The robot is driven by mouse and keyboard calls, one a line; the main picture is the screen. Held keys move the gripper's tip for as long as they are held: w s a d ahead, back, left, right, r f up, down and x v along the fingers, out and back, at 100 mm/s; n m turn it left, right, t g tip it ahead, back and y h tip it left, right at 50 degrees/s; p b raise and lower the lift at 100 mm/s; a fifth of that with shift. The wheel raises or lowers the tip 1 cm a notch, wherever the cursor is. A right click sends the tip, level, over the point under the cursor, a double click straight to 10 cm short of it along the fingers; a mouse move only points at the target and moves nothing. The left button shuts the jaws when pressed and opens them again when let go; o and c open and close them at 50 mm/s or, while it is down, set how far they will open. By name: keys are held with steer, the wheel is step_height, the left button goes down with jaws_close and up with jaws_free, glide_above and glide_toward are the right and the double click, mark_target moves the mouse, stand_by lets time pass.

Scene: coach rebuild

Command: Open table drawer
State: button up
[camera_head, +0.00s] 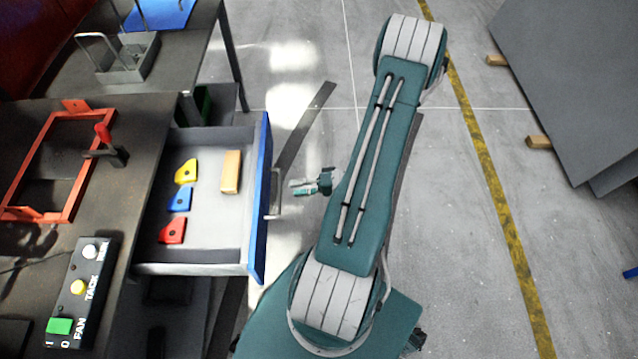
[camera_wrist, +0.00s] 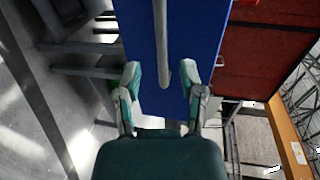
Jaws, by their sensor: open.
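The table drawer (camera_head: 222,242) is pulled well out from under the dark table (camera_head: 135,130). Its blue front panel (camera_head: 261,200) faces right and carries a metal bar handle (camera_head: 275,193). My gripper (camera_head: 294,187) is open just to the right of the handle, with a small gap in the head view. In the wrist view the open fingers (camera_wrist: 162,78) lie either side of the handle's end (camera_wrist: 162,72), against the blue panel (camera_wrist: 197,30). Whether any finger touches the handle cannot be told.
Inside the drawer lie yellow (camera_head: 186,171), blue (camera_head: 180,199) and red (camera_head: 172,231) pieces and a wooden block (camera_head: 231,172). A button box (camera_head: 80,290) and red frame (camera_head: 68,205) are on the table.

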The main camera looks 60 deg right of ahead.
steer(key=v, duration=0.6)
steer(key=shift+s+d, duration=0.25)
steer(key=shift+s, duration=0.1)
steer(key=shift+r, duration=0.1)
steer(key=w+a+r+n+g+h, duration=0.1)
steer(key=w+a+r+n+g, duration=0.3)
steer(key=a+r+g, duration=0.3)
steer(key=w+a+r+n+g+h, duration=0.1)
steer(key=w+a+r+n+g, duration=0.3)
steer(key=r, duration=0.5)
steer(key=s+a+r+n+t+h, duration=0.2)
steer(key=a+r+h, duration=0.5)
steer(key=a+r, duration=0.6)
steer(key=shift+s+a+r+n+t, duration=0.4)
steer(key=shift+s+r+t, duration=0.1)
steer(key=shift+r+t, duration=0.45)
